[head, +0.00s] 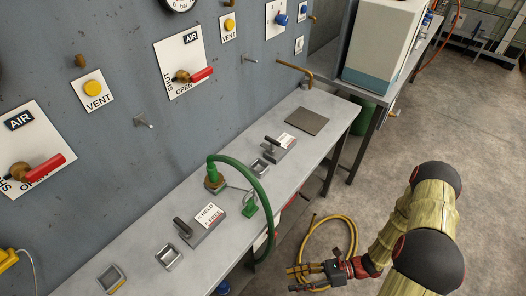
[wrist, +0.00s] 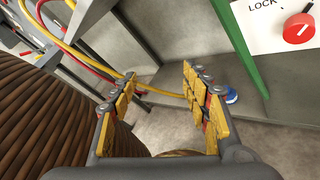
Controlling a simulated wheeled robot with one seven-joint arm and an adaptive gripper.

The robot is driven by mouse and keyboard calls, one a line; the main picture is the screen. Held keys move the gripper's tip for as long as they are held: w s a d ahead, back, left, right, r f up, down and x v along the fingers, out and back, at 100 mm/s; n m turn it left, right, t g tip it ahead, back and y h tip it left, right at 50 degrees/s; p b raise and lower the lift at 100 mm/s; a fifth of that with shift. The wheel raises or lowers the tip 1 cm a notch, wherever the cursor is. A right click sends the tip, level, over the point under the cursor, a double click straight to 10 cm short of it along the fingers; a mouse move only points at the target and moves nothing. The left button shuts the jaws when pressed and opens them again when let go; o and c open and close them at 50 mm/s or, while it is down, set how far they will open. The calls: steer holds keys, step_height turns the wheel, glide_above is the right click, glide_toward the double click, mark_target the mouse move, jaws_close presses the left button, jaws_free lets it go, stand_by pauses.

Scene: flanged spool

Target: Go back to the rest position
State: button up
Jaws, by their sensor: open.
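My gripper (head: 293,279) hangs over the floor in front of the bench, at the lower middle of the head view. In the wrist view its two yellow-padded fingers (wrist: 158,92) stand wide apart with nothing between them. A large brown ribbed round thing (wrist: 45,115), like a wound spool, fills the left of the wrist view, close beside the left finger. I cannot tell whether they touch.
A grey bench (head: 150,255) runs along the wall, with a green hose (head: 265,190) arching over its front edge. A yellow hose coil (head: 347,222) lies on the floor behind my gripper. Open concrete floor (head: 420,130) extends right. A lock panel (wrist: 270,22) shows in the wrist view.

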steer(key=d+r+n+h, duration=0.4)
steer(key=r+n+h, duration=0.15)
steer(key=r, duration=0.35)
steer(key=w+d+r+n+h+p, duration=0.1)
steer(key=d+r+n+h, duration=0.3)
steer(key=r+n, duration=0.35)
steer(key=d+r+n+h, duration=0.4)
steer(key=r+n, duration=0.2)
steer(key=r, duration=0.3)
steer(key=a+r+n+t+h, duration=0.1)
steer(key=a+r+n+t, duration=0.1)
steer(key=r, duration=0.9)
steer(key=s+a+r+n+t+h+p, duration=0.1)
steer(key=r+t, duration=0.4)
steer(key=r, duration=0.6)
steer(key=shift+a+n, duration=0.7)
steer(key=shift+n, duration=0.2)
